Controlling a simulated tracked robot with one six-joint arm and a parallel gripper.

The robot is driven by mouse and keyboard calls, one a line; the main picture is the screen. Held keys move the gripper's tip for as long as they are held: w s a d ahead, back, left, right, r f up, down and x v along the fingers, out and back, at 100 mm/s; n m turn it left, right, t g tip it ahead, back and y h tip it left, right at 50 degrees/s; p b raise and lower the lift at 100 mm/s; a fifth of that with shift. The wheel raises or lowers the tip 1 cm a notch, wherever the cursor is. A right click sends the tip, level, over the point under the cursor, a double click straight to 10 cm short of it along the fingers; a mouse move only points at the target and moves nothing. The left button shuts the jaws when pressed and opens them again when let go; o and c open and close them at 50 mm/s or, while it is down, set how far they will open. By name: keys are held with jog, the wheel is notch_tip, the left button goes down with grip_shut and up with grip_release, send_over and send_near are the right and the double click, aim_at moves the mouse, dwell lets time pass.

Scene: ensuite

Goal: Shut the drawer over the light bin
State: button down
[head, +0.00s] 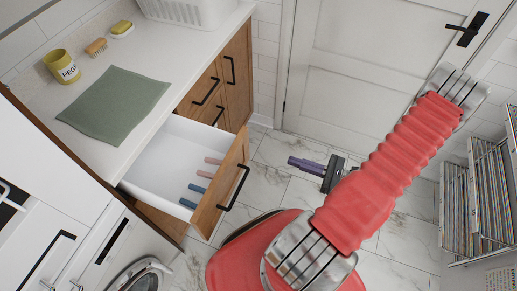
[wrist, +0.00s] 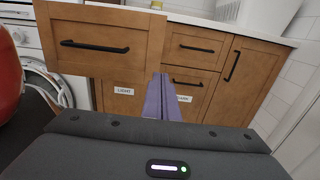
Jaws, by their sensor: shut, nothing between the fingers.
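The drawer over the light bin is pulled out, its wooden front (head: 222,188) and white inside showing in the head view. Two pink and two blue items lie in it. Its front (wrist: 100,40) with a black bar handle also shows in the wrist view, standing out above the label "LIGHT" (wrist: 124,91). My gripper (head: 291,161) has purple fingers, shut and empty, right of the drawer front and apart from it in the head view. In the wrist view the gripper (wrist: 161,78) points at the cabinet, beside the drawer front's lower right corner.
A second drawer (wrist: 194,48) is closed, above a bin labelled "DARK" (wrist: 183,98). The counter (head: 165,75) holds a green cloth (head: 115,104), a yellow peg pot (head: 62,67) and a white basket. A washer (head: 140,275) stands left. Drying racks (head: 470,200) stand right. Tiled floor between is open.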

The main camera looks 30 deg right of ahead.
jog(key=x, duration=1.4)
jog(key=shift+w, duration=0.2)
dwell(0.6)
